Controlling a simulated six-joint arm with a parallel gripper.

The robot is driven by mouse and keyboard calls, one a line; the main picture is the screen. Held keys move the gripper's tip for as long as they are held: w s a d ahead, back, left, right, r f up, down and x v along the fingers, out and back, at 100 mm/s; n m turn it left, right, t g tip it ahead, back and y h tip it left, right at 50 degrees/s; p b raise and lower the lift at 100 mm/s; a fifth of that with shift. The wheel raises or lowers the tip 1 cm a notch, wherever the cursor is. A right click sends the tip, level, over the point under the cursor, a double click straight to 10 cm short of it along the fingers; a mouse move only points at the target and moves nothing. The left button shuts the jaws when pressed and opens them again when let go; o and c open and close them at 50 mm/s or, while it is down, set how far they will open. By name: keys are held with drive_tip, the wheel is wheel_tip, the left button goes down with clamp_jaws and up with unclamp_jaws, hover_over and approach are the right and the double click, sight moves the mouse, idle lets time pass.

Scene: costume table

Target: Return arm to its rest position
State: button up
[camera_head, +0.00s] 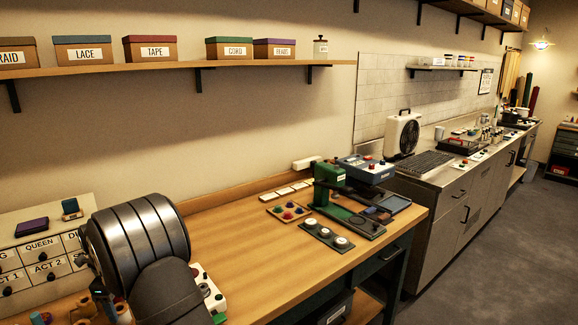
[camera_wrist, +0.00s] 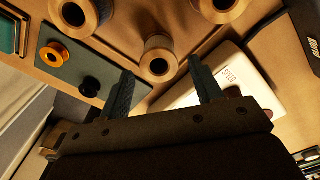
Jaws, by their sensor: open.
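My gripper (camera_wrist: 162,72) shows in the wrist view with its two dark fingers spread apart and nothing between them. Its fingers point towards a wooden surface with thread spools. A wooden spool with a dark winding (camera_wrist: 158,58) lies just beyond the gap between the fingers. A white labelled block (camera_wrist: 245,72) is behind and beside the right finger. In the head view my arm, a large ribbed metal part, fills the lower left, and my gripper cannot be made out there.
An orange spool (camera_wrist: 62,54) and a black spool (camera_wrist: 90,87) rest on a dark green board (camera_wrist: 70,72). The wooden table (camera_head: 262,270) has a clear stretch in front of a green press (camera_head: 329,176). A labelled drawer unit (camera_head: 38,250) stands close to my arm at the left.

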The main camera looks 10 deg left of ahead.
drive_tip(key=w+d+r, duration=0.6)
drive_tip(key=w+d, duration=0.3)
drive_tip(key=d, duration=0.3)
drive_tip(key=w+d+r, duration=0.6)
drive_tip(key=w+d, duration=0.3)
drive_tip(key=d, duration=0.4)
drive_tip(key=a+f, duration=0.2)
drive_tip(key=a, duration=0.2)
drive_tip(key=a+f, duration=0.3)
drive_tip(key=a, duration=0.1)
drive_tip(key=s+a+f, duration=0.1)
drive_tip(key=a+f, duration=0.2)
drive_tip(key=a, duration=0.1)
drive_tip(key=shift+s+a, duration=0.1)
drive_tip(key=shift+a, duration=0.05)
drive_tip(key=shift+f, duration=0.6)
drive_tip(key=shift+o, duration=0.4)
